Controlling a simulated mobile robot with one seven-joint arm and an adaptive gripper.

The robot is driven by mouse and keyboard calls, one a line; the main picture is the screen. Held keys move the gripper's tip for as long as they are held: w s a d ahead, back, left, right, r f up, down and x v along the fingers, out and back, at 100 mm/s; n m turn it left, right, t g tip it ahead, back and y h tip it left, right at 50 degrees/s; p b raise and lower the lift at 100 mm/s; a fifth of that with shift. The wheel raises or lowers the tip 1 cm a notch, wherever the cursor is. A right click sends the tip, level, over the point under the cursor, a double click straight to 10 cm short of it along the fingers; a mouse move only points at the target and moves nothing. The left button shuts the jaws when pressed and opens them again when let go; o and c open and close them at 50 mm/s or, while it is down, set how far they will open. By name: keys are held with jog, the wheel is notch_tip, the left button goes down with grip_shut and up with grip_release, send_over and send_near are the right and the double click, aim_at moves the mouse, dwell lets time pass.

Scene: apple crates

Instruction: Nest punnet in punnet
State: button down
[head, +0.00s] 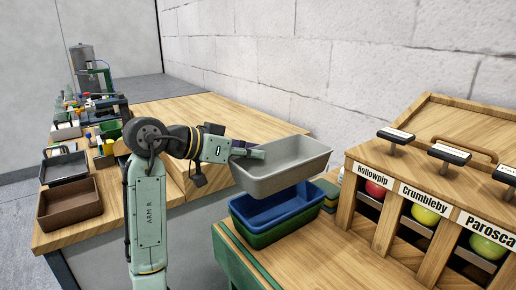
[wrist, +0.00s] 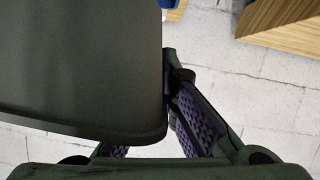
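A light grey punnet (head: 285,178) is held up by my gripper (head: 250,153), which is shut on its left wall. The grey punnet is roughly level. Below it a blue punnet (head: 277,210) sits nested in a green punnet (head: 272,237) on the wooden bench. The grey punnet is above the blue one and hides part of its opening; I cannot tell how wide the gap is. In the wrist view the held punnet (wrist: 80,65) fills the left side, dark in shadow, with its wall at the purple finger pads.
A wooden apple dispenser (head: 408,200) with several labelled bays stands to the right. On the left bench (head: 110,215) are a brown punnet (head: 69,206), a black punnet (head: 65,168) and small clutter. A white block wall (head: 300,60) is behind.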

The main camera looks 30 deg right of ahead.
jog(key=shift+w+d+f+b, duration=0.1)
jog(key=shift+f+b, duration=0.15)
jog(key=shift+f, duration=0.1)
jog(key=shift+w+d+f+b, duration=0.1)
jog(key=shift+f+b, duration=0.15)
jog(key=shift+f, duration=0.1)
jog(key=shift+f+b, duration=2.35)
jog(key=shift+f, duration=0.8)
jog(key=c, duration=1.7)
grip_release()
jog(key=o, duration=0.5)
jog(key=shift+c, duration=0.2)
jog(key=shift+r, duration=0.1)
